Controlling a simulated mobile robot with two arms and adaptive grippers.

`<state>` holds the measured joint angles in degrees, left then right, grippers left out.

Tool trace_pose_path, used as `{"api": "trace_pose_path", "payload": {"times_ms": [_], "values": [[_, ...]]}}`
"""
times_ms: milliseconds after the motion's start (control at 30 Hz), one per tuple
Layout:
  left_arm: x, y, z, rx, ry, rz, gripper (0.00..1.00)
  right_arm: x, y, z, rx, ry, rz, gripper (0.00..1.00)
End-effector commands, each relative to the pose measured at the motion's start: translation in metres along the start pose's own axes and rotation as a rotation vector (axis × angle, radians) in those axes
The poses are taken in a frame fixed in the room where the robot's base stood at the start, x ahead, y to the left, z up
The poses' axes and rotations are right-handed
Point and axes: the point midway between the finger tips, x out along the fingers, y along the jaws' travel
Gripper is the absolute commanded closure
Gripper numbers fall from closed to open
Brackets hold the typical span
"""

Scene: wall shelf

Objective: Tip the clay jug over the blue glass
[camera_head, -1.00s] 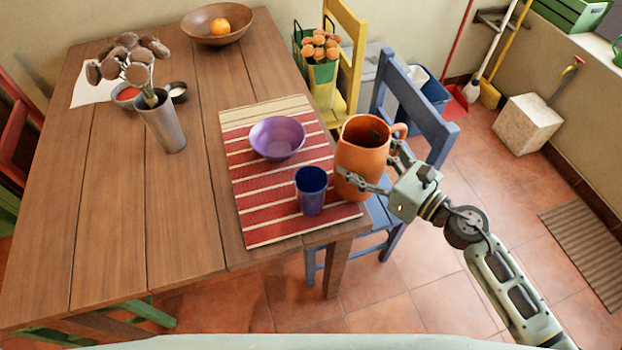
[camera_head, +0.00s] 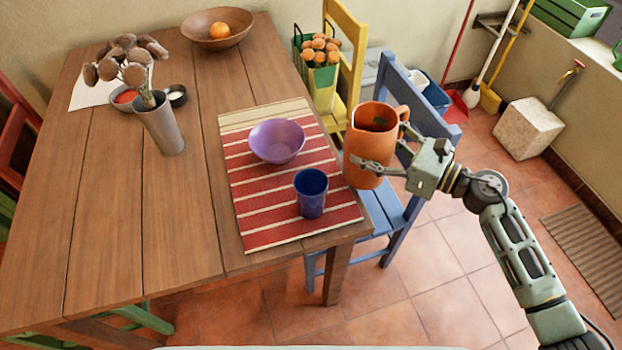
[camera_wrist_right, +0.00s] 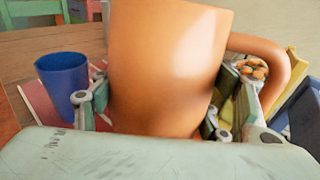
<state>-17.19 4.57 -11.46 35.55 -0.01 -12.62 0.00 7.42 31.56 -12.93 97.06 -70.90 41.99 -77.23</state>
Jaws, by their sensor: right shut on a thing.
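The orange clay jug (camera_head: 367,150) is held in the air beyond the table's right edge, nearly upright, its handle toward the right. My right gripper (camera_head: 385,165) is shut around its body. The jug fills the middle of the right wrist view (camera_wrist_right: 165,70), between the two fingers (camera_wrist_right: 160,115). The blue glass (camera_head: 311,196) stands upright on the striped mat, left of the jug and apart from it. It also shows at the left in the right wrist view (camera_wrist_right: 65,85). I cannot see into the bottom of the glass. My left gripper is not in view.
The red striped mat (camera_head: 262,218) lies at the table's right end with a purple bowl (camera_head: 277,141). A metal vase (camera_head: 160,127) of dried flowers stands farther left. A blue chair (camera_head: 425,110) is behind the jug. The wooden table (camera_head: 110,230) is clear at front left.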

Motion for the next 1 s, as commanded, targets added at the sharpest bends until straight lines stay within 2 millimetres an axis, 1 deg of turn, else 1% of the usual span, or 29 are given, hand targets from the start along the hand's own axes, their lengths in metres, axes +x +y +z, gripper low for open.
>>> {"api": "trace_pose_path", "payload": {"times_ms": [33,167,400,1000], "values": [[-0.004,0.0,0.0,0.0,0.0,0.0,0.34,0.0,0.0,0.008,-0.013,-0.005,-0.001,0.93],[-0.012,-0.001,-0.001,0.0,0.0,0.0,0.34,0.001,0.001,0.011,-0.051,0.011,-0.004,0.93],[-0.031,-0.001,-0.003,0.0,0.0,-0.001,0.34,0.002,0.004,0.017,-0.16,0.053,-0.01,0.93],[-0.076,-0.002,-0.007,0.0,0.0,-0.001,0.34,0.007,0.017,0.022,-0.439,0.162,-0.028,0.93]]}}
